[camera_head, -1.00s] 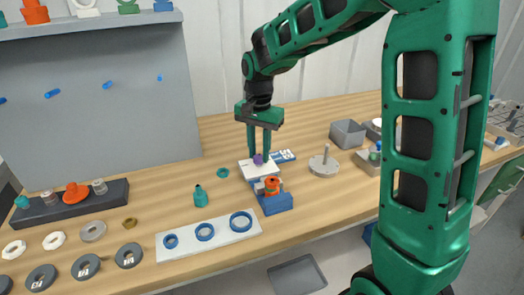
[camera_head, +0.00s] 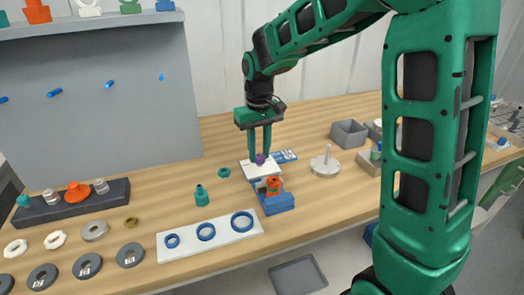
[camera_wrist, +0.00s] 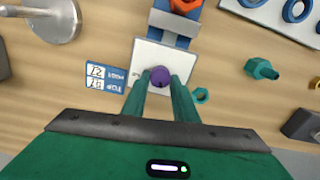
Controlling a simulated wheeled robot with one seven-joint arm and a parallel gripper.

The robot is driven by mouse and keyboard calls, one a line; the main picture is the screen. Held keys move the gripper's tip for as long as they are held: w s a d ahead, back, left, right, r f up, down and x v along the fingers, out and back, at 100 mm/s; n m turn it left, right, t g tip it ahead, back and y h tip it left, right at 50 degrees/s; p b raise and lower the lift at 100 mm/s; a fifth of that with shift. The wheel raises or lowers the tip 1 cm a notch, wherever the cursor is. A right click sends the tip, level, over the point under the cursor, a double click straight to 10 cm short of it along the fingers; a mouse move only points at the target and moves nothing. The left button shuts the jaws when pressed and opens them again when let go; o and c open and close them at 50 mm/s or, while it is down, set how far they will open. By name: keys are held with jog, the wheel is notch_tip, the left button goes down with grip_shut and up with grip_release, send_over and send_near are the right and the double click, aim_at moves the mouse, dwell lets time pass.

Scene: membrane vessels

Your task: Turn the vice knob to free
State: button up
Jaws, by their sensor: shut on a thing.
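The vice is a blue block (camera_head: 279,203) with a white plate (camera_head: 262,169) behind it, and it clamps an orange part (camera_head: 273,184). A purple knob (camera_head: 260,159) stands on the white plate; it also shows in the wrist view (camera_wrist: 160,75). My gripper (camera_head: 259,153) points straight down at the knob. In the wrist view its two green fingers (camera_wrist: 161,84) are shut on the knob from both sides. Any marks under the fingers are hidden.
A blue and white label card (camera_head: 284,156) lies beside the plate. A teal bottle-shaped part (camera_head: 201,196) and a teal nut (camera_head: 223,172) lie to the left. A white board with blue rings (camera_head: 185,241) is in front. A grey disc with a post (camera_head: 325,165) stands to the right.

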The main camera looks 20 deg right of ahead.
aim_at(259, 156)
jog(key=n, duration=0.4)
jog(key=shift+s+a+f+n, duration=0.1)
jog(key=shift+s+a+n, duration=0.1)
jog(key=shift+n, duration=0.1)
jog(key=shift+d+n, duration=0.15)
jog(key=shift+n, duration=1.85)
jog(key=shift+d, duration=0.1)
jog(key=o, duration=1.1)
jog(key=shift+c, duration=0.2)
jog(key=shift+w, duration=0.1)
jog(key=shift+r, duration=0.55)
notch_tip(259, 156, up, 10)
jog(key=shift+f, duration=0.15)
